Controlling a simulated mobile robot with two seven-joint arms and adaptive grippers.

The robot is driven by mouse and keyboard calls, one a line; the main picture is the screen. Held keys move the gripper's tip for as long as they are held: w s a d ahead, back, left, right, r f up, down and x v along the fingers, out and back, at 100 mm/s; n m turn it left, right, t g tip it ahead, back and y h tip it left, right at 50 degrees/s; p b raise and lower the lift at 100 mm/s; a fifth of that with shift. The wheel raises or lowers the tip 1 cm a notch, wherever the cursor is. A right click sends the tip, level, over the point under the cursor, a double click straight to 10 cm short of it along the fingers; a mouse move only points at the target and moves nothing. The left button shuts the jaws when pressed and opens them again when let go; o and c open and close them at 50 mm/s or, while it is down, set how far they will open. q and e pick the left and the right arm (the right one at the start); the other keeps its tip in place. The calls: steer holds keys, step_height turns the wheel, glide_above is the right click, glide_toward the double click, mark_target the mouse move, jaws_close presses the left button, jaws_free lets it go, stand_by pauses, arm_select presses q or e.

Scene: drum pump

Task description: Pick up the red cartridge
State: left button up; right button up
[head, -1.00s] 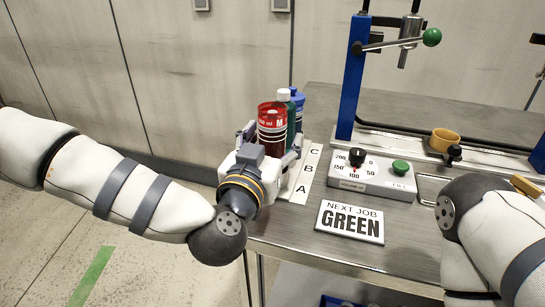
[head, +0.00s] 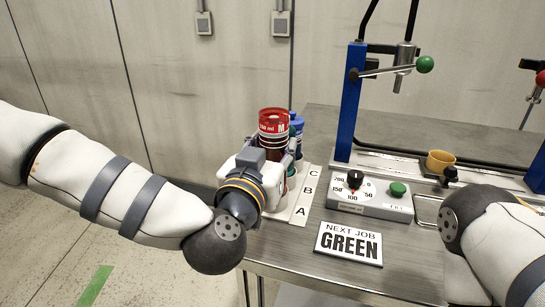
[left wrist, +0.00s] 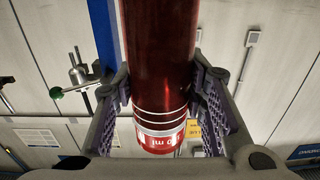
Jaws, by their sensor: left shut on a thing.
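In the left wrist view the cartridge (left wrist: 160,70) sits between the two ribbed finger pads of the left gripper (left wrist: 162,105). My right arm shows at the right of the head view, but its gripper fingers do not show.
A blue cartridge (head: 297,122) and a partly hidden green one stand close behind, by the white A-B-C strip (head: 305,198). A "NEXT JOB GREEN" sign (head: 348,243), a dial box (head: 370,196) and a blue press post (head: 350,105) stand to the right on the metal table.

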arm_select(q)
steer(key=s+d+r+p, duration=0.1)
steer(key=s+d+r, duration=0.1)
steer(key=s+r, duration=0.7)
steer(key=s, duration=0.3)
steer(key=shift+s+d+p, duration=0.2)
steer(key=shift+s+p, duration=0.15)
steer(key=shift+p, duration=0.05)
arm_select(e)
steer(key=w+r+t, duration=0.1)
steer(key=w+r, duration=0.1)
steer(key=shift+w+r, duration=0.35)
